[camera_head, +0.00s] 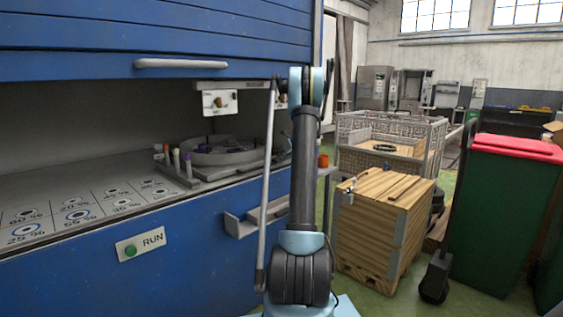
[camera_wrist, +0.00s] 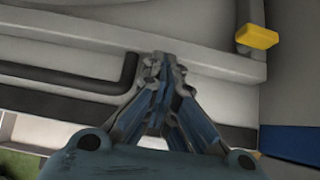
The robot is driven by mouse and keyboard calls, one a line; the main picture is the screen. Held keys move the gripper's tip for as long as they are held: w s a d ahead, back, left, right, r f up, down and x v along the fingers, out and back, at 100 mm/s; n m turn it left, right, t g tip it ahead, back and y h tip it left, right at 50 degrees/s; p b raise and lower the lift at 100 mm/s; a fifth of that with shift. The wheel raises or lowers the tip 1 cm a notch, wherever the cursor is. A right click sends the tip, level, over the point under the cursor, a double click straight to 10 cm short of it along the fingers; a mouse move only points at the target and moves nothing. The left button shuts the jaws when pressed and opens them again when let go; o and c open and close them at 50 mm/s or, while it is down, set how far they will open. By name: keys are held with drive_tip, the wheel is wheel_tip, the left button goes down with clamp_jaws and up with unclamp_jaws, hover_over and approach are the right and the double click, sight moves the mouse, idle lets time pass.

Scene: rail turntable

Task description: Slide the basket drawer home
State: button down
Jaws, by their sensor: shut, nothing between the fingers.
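A shallow grey drawer-like tray (camera_head: 243,222) sticks out from the blue cabinet front, left of my arm; I take it to be the basket drawer, but its inside cannot be made out. My gripper (camera_wrist: 160,66) is shut and empty in the wrist view. Its fingertips are over a pale grey ledge (camera_wrist: 205,62), close to the end of a bent black bar (camera_wrist: 128,75). I cannot tell whether they touch. In the head view my arm hides the gripper and part of the cabinet.
A round grey turntable (camera_head: 225,152) sits on the cabinet's worktop, with coloured vials beside it. A wooden crate (camera_head: 375,225), a mesh cage (camera_head: 425,150) and a green bin with a red lid (camera_head: 520,147) stand to the right. A yellow block (camera_wrist: 257,36) is right of my fingertips.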

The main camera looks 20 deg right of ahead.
idle(0.3)
drive_tip(key=shift+s+d, duration=0.1)
drive_tip(key=shift+s, duration=0.15)
drive_tip(key=shift+s+d, duration=0.95)
drive_tip(key=shift+s, duration=0.25)
drive_tip(key=v, duration=0.9)
drive_tip(key=s+a+r+n+g+h, duration=0.1)
drive_tip(key=s+a+n, duration=0.5)
drive_tip(key=s, duration=0.4)
drive_tip(key=s+a+r+n+g, duration=0.1)
drive_tip(key=s+a+n, duration=0.3)
drive_tip(key=s+a, duration=0.5)
drive_tip(key=s+a+n+g+h, duration=0.15)
drive_tip(key=s+a+n, duration=0.35)
drive_tip(key=s, duration=0.7)
drive_tip(key=s+a+f+n, duration=0.1)
drive_tip(key=s+f+n, duration=0.4)
drive_tip(key=s, duration=0.5)
drive_tip(key=s+a+f+n+g+h, duration=0.1)
drive_tip(key=s+f+n, duration=0.4)
drive_tip(key=s, duration=0.5)
drive_tip(key=s+a+f+n+g+h, duration=0.1)
drive_tip(key=s+f+n, duration=0.4)
drive_tip(key=s, duration=0.5)
drive_tip(key=shift+s+f, duration=0.35)
drive_tip(key=shift+f, duration=0.3)
